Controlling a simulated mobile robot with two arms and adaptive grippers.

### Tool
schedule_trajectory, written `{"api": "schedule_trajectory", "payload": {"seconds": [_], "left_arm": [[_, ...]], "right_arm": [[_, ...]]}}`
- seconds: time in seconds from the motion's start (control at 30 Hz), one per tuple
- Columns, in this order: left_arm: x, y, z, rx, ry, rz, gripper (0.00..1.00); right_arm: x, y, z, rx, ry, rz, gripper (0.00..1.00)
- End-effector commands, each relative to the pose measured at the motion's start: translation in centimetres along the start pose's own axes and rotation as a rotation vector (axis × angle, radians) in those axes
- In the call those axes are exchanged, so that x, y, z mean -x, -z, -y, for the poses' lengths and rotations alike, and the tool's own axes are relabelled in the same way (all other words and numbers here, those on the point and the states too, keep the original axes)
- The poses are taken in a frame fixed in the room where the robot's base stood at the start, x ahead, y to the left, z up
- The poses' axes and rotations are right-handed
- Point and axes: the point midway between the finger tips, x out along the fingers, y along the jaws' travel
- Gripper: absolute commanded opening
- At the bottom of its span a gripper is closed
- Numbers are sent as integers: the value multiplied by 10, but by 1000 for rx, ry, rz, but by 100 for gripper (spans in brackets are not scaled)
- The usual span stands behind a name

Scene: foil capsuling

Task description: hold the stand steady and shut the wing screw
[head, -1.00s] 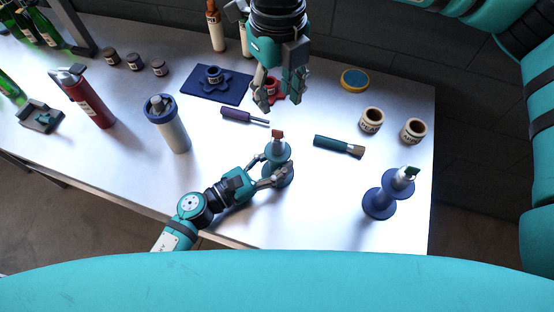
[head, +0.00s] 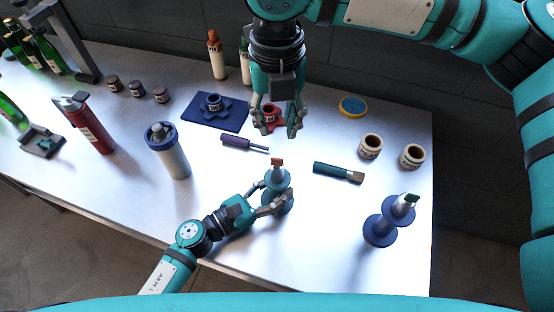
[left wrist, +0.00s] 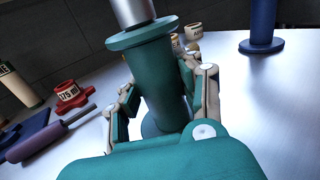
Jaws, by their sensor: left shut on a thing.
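The teal stand (head: 278,186) stands upright near the front middle of the table, with a small orange-red wing screw (head: 277,162) at its top. My left gripper (head: 275,201) is shut around the stand's column. In the left wrist view the teal column (left wrist: 160,80) rises between the fingers, with a grey cylinder (left wrist: 132,10) on it; the wing screw is out of that view. My right gripper (head: 278,128) points down with its fingers spread, empty, beyond the stand and apart from it. A similar blue stand (head: 380,230) with a green top piece stands at the right.
A purple-handled screwdriver (head: 236,141) lies left of the stand and a green brush (head: 335,172) right of it. A grey canister (head: 170,158) stands at the left. Bare table lies between the two stands.

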Motion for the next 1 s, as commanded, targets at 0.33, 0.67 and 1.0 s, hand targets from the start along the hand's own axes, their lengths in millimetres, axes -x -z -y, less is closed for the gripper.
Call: {"api": "schedule_trajectory", "payload": {"seconds": [0.33,0.67,1.0], "left_arm": [[0,0,0,0,-1,-1,0],[0,0,0,0,-1,-1,0],[0,0,0,0,-1,-1,0]], "right_arm": [[7,0,0,-825,1,-1,29],[13,0,0,-1565,1,1,29],[14,0,0,-1912,1,0,29]]}}
